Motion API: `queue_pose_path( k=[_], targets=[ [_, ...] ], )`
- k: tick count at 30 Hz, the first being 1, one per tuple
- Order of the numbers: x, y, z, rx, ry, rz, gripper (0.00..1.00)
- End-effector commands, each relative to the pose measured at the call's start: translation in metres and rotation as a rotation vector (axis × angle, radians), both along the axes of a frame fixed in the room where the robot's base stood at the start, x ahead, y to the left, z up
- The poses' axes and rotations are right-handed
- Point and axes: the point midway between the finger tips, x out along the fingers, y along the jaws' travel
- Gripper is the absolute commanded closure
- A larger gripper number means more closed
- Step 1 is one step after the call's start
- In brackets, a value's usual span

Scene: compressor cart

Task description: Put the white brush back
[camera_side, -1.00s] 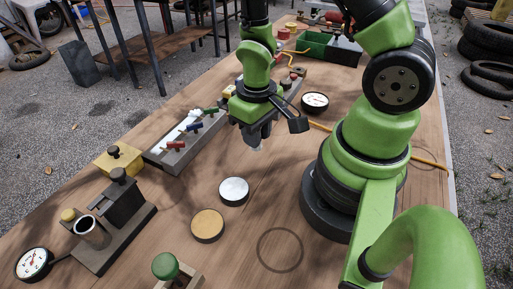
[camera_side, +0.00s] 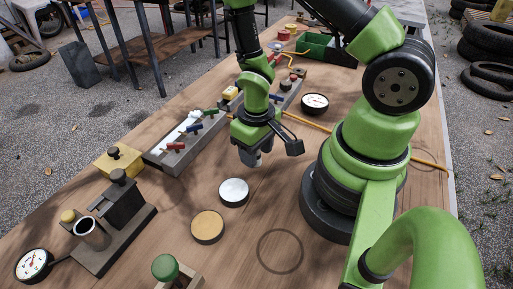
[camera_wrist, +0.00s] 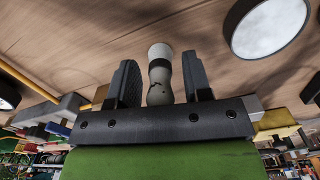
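The white brush (camera_wrist: 160,72) shows in the wrist view as a pale, waisted piece between the two dark fingers of my gripper (camera_wrist: 160,78). Its rounded end reaches past the fingertips towards the table. A narrow gap seems to show on each side, but the brush travels with my gripper, so I take it as held. In the side view my gripper (camera_side: 250,153) points down above the middle of the table, behind the white-topped disc. Only a pale tip shows below it there; the rest of the brush is hidden. A dark ring outline (camera_side: 280,251) marks the bare wood nearer the camera.
A white-topped disc (camera_side: 234,191) and a tan-topped disc (camera_side: 208,226) lie in front of my gripper. A valve manifold (camera_side: 178,150) and a yellow block (camera_side: 118,160) are at left. A gauge (camera_side: 315,102) and an orange hose (camera_side: 305,121) lie behind.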

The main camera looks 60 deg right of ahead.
Motion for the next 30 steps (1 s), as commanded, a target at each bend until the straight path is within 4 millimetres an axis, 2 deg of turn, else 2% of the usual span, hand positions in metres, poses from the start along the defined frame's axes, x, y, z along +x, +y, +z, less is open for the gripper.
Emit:
queue_pose_path(
  k=[9, 14, 30],
  targets=[
    [0.0, 0.0, 0.001, 0.0, 0.0, 0.0, 0.52],
    [0.001, 0.0, 0.013, 0.0, -0.003, -0.002, 0.52],
    [0.001, 0.0, 0.097, 0.001, -0.009, 0.0, 0.52]
  ],
)
